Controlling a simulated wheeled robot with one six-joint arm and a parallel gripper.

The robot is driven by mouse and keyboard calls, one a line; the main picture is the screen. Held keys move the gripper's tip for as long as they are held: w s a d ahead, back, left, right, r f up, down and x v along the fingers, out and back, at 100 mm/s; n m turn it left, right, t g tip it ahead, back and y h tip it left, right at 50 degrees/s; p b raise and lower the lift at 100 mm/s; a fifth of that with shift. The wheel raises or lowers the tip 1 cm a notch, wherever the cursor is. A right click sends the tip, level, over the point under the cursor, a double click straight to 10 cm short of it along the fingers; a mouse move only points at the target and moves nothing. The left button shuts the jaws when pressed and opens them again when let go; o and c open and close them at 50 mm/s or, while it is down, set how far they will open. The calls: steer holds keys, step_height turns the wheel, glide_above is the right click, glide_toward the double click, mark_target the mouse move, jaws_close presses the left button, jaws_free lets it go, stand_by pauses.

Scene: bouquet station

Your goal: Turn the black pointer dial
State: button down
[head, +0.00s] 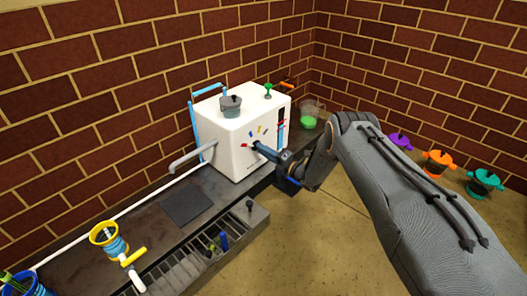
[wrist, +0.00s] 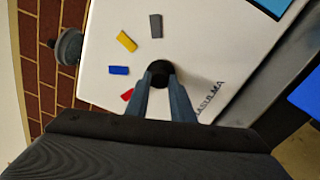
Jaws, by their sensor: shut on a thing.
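The black pointer dial (wrist: 161,68) is on the front of a white box-shaped machine (head: 229,115). My gripper (wrist: 162,80) is shut on the dial, one blue-grey finger on each side. In the head view my gripper (head: 262,150) reaches the machine's front from the right, and the dial is mostly hidden there. Around the dial in the wrist view are a yellow mark (wrist: 126,41), a grey mark (wrist: 156,26), a blue mark (wrist: 119,70) and a red mark (wrist: 127,94). The pointer's direction cannot be made out.
The machine stands on a dark counter (head: 153,221) against a brick wall. A grey pipe (head: 192,158) sticks out at its left. A glass jug with green liquid (head: 309,117) stands behind it to the right. A slatted tray (head: 199,254) is in front.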

steer(key=shift+d+f, duration=0.1)
steer(key=c, duration=1.5)
jaws_free()
steer(key=shift+c, duration=0.2)
steer(key=p+v, duration=0.3)
steer(key=v, duration=0.4)
steer(key=shift+s+d, duration=0.25)
steer(key=shift+s, duration=0.05)
